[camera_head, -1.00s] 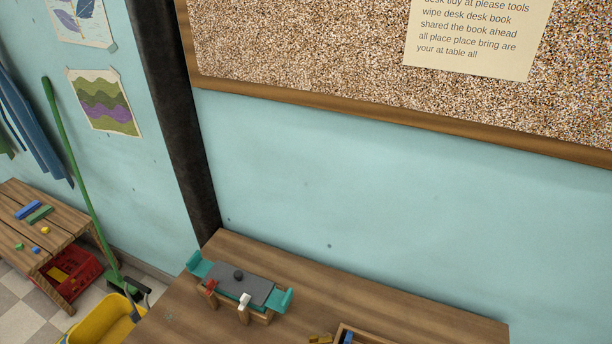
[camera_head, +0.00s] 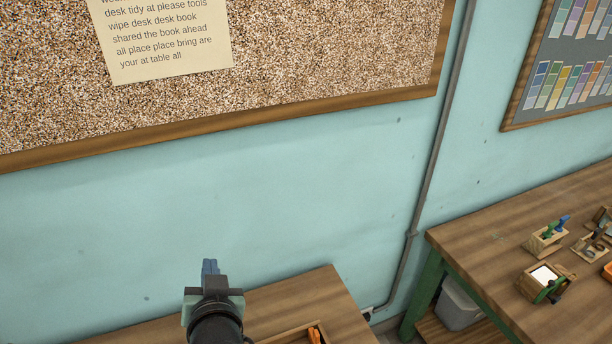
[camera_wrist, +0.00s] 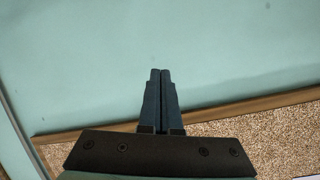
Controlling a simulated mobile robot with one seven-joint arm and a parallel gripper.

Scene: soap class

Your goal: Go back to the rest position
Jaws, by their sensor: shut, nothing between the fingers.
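My gripper (camera_head: 210,268) shows low in the head view, in front of the pale blue wall and above the near wooden table. Its fingers point up the picture and away. In the wrist view my gripper (camera_wrist: 160,75) is shut, with its two dark fingers together and nothing between them. It faces the bare wall, and nothing touches it.
A wooden table (camera_head: 290,294) lies under my gripper, with a wooden tray (camera_head: 290,336) at the lower edge. A second table (camera_head: 480,240) with several small wooden items stands at right. A grey bin (camera_head: 458,305) is under it. A cork board (camera_head: 300,60) hangs above.

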